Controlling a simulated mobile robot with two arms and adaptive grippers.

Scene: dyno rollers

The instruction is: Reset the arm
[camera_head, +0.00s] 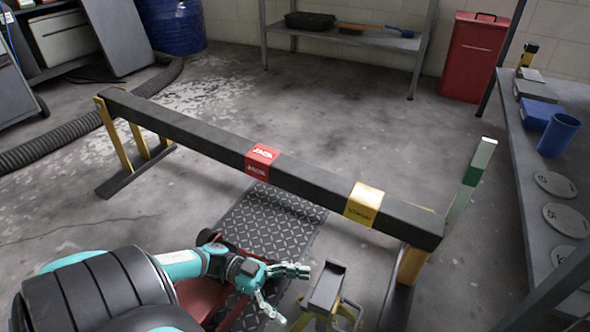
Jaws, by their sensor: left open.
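My left arm comes in from the lower left, black and teal. My left gripper (280,291) is at its end, low in the middle of the view. Its two fingers are spread apart and nothing shows between them. It is in front of the long dark beam and left of a small stand with a dark top plate (326,288). I cannot tell whether it touches anything. My right gripper does not show.
A dark padded beam (212,136) on yellow legs crosses the view, with red and yellow bands. A diamond-plate mat (265,222) lies beneath it. A grey workbench (535,225) with a blue cup (558,135) stands at the right. Open floor lies beyond the beam.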

